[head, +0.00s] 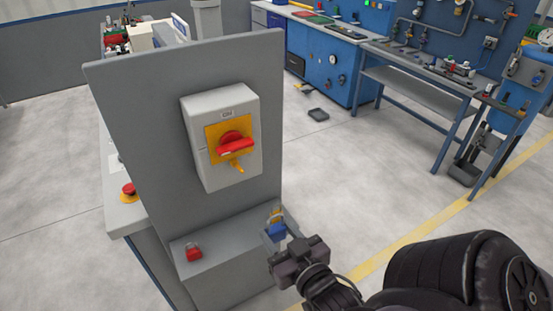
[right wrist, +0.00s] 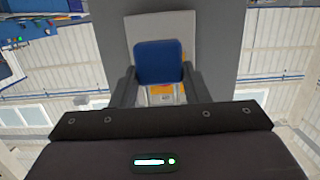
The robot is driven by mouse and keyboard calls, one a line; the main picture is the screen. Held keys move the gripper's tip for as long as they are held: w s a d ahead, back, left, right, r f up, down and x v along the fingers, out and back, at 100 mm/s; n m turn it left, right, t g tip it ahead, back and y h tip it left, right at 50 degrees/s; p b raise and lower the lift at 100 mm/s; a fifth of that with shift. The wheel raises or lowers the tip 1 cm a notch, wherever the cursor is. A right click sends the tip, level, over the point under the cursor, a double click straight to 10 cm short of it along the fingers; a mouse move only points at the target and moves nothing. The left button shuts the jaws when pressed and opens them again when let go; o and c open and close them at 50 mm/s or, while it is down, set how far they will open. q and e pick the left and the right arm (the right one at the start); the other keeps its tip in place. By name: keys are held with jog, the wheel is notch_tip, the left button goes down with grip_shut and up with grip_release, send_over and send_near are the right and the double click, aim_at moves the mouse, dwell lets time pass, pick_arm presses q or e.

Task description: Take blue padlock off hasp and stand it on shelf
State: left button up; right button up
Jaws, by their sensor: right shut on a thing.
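The blue padlock (head: 277,231) is off to the right of the switch box and below it, near the right end of the grey shelf (head: 232,258). My right gripper (head: 279,238) is shut on its body; a yellow part shows just above the blue. In the right wrist view the blue padlock (right wrist: 159,61) sits between the two fingers. I cannot tell whether the padlock touches the shelf. The yellow hasp (head: 237,168) sticks out below the red rotary handle (head: 235,147) on the switch box, with no blue padlock on it. My left gripper is not in view.
The grey upright panel (head: 140,130) rises behind the shelf. A red emergency button (head: 128,190) is at the left. The shelf between the padlocks looks clear. Workbenches stand far back right.

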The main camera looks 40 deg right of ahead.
aim_at(278, 235)
jog(key=shift+f+p+v, duration=0.15)
jog(key=shift+p+v, duration=0.3)
jog(key=shift+v, duration=0.4)
jog(key=shift+f+p+v, duration=0.1)
jog(key=shift+p+v, duration=0.35)
jog(key=shift+v, duration=0.4)
jog(key=shift+p+v, duration=0.95)
jog(key=shift+v, duration=0.3)
jog(key=shift+f, duration=0.2)
